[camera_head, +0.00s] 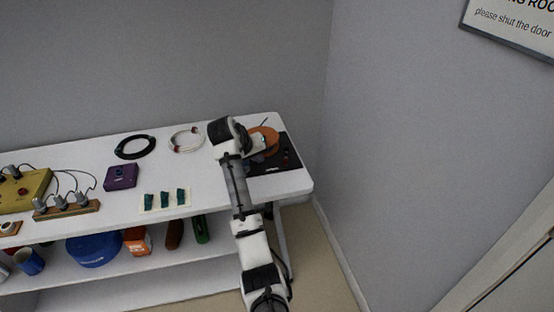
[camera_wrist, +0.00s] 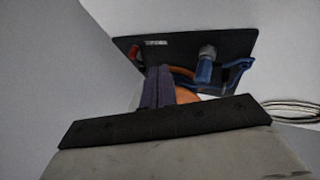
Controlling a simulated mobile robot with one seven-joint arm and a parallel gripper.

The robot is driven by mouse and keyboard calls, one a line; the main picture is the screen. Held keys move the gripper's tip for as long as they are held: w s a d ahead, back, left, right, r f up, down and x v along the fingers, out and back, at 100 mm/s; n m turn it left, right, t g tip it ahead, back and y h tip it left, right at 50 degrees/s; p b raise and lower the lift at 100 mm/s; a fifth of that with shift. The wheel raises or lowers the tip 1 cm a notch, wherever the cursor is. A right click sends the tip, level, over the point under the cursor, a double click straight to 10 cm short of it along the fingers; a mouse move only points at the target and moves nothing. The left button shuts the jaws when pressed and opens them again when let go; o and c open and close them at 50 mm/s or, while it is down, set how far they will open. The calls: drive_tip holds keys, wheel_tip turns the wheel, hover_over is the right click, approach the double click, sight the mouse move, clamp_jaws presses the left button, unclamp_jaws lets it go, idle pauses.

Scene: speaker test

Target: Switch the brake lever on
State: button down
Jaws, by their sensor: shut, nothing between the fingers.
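A black base plate (camera_head: 262,168) with an orange disc (camera_head: 270,134) lies at the right end of the white table. In the wrist view the plate (camera_wrist: 188,43) carries a red knob (camera_wrist: 134,51), a blue post with a grey top (camera_wrist: 205,62) and a blue bracket (camera_wrist: 236,72). I cannot tell for certain which part is the brake lever. My gripper (camera_wrist: 160,74) is shut and empty, with its fingers together over the plate's near side, left of the blue post. Part of the orange disc (camera_wrist: 187,95) shows behind the fingers. In the head view my arm hides part of the device.
A white cable coil (camera_head: 186,139), a black cable coil (camera_head: 135,147), a purple box (camera_head: 121,177) and a card with green pieces (camera_head: 164,200) lie left of the device. A lower shelf holds a blue tub (camera_head: 94,249). A wall stands close on the right.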

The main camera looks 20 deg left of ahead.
drive_tip(key=p+x, duration=0.1)
drive_tip(key=x, duration=0.4)
drive_tip(key=shift+w+d+f, duration=0.1)
drive_tip(key=shift+w+f, duration=0.15)
drive_tip(key=shift+f, duration=0.05)
drive_tip(key=shift+w+d+f+p, duration=0.1)
drive_tip(key=shift+w+d+p, duration=0.25)
drive_tip(key=shift+w+d, duration=0.4)
drive_tip(key=shift+w+d+f+p, duration=0.1)
drive_tip(key=shift+w+d+p, duration=0.35)
drive_tip(key=shift+d, duration=0.45)
drive_tip(key=shift+w, duration=0.1)
drive_tip(key=shift+w, duration=0.1)
drive_tip(key=shift+d, duration=0.15)
drive_tip(key=shift+r+n, duration=0.1)
drive_tip(key=shift+n, duration=0.2)
drive_tip(key=shift+d+y, duration=0.1)
drive_tip(key=shift+y, duration=0.2)
